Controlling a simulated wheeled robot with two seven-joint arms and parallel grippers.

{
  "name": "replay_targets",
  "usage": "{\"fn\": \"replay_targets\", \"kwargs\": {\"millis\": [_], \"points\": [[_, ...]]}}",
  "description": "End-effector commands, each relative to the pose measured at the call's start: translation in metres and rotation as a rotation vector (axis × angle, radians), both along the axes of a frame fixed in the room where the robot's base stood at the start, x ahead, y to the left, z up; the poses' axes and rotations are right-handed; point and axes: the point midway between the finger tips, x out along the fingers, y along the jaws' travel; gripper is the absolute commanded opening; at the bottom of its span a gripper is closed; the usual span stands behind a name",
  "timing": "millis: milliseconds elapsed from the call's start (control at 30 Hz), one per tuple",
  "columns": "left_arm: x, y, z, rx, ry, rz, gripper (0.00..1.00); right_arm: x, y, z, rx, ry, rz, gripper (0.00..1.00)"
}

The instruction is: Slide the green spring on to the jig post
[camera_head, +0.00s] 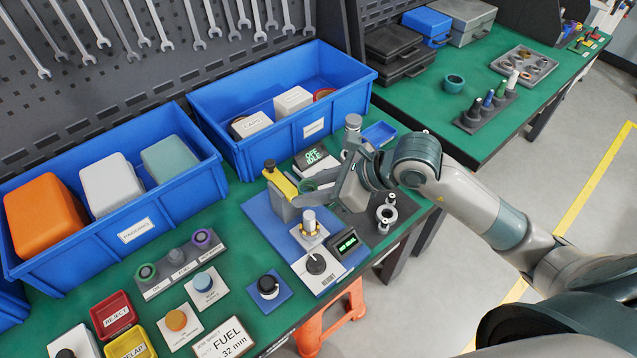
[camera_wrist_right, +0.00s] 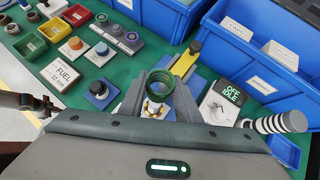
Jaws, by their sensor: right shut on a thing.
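The green spring (camera_wrist_right: 160,84) is held upright between the two grey fingers of my right gripper (camera_wrist_right: 158,98). In the head view the spring (camera_head: 308,186) shows as a small green ring between the fingers of the right gripper (camera_head: 308,197). The jig post (camera_head: 309,217) is a short metal post on a blue and white base in front of the gripper. It stands bare in the head view, apart from the spring. In the wrist view a whitish part with yellow edges (camera_wrist_right: 152,108) shows just below the spring. My left gripper is not in the head view.
A yellow bar (camera_head: 280,182) stands close to the left of the gripper. Behind it are the OFF IDLE display (camera_head: 312,157) and a blue bin (camera_head: 345,105). A control box with a dark knob (camera_head: 316,264) and a green readout (camera_head: 347,244) sits in front of the post.

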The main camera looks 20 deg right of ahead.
Motion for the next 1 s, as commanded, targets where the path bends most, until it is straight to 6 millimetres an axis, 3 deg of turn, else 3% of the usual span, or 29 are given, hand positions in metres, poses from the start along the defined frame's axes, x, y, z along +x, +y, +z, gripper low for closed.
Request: {"fn": "replay_targets", "kwargs": {"millis": [367, 1000], "points": [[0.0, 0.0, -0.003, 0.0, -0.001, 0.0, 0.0, 0.0, 0.0, -0.004, 0.0, 0.002, -0.001, 0.04], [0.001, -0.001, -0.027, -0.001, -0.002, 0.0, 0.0, 0.0, 0.0, -0.043, 0.001, 0.002, -0.002, 0.04]]}}
